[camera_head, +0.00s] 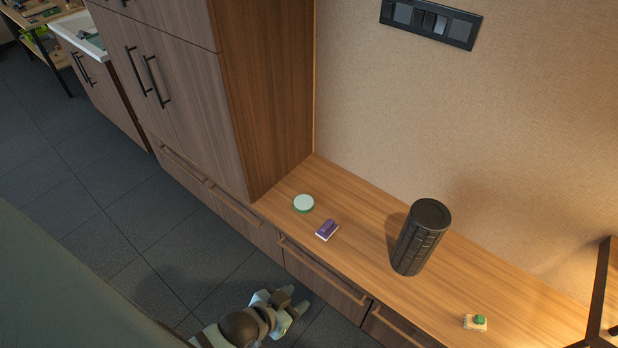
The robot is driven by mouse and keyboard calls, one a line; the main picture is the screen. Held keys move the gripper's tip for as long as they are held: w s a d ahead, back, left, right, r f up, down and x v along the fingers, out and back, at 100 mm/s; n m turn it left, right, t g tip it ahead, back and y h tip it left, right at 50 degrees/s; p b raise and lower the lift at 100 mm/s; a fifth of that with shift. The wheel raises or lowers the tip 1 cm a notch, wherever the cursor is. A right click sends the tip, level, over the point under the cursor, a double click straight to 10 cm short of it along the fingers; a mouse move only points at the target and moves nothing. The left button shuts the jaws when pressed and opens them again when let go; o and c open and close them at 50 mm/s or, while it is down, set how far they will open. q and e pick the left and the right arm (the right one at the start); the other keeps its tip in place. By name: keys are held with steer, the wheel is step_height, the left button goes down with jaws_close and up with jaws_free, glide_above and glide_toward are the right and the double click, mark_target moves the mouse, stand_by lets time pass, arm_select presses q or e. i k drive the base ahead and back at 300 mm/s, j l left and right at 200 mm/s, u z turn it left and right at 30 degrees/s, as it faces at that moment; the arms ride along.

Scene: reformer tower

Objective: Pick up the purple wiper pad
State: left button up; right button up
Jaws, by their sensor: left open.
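The purple wiper pad (327,230) is a small block with a purple top and a pale lower edge. It lies on the wooden bench top, near its front edge, close to a round green-and-white tin. My left gripper (295,300) is at the bottom of the view, in front of the bench and over the dark floor. It is open and empty, apart from the wiper pad, which is up and to its right. My right gripper is not in view.
The round tin (303,204) is just left of the pad. A black ribbed cylinder (421,238) stands upright to the right. A small beige block with a green knob (475,322) lies farther right. A tall wooden cabinet (190,80) rises at the bench's left end. Drawers with handles (322,270) front the bench.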

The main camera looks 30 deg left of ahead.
mark_target(327, 229)
steer(key=j+u, duration=0.15)
steer(key=u, duration=0.55)
steer(key=i, duration=0.05)
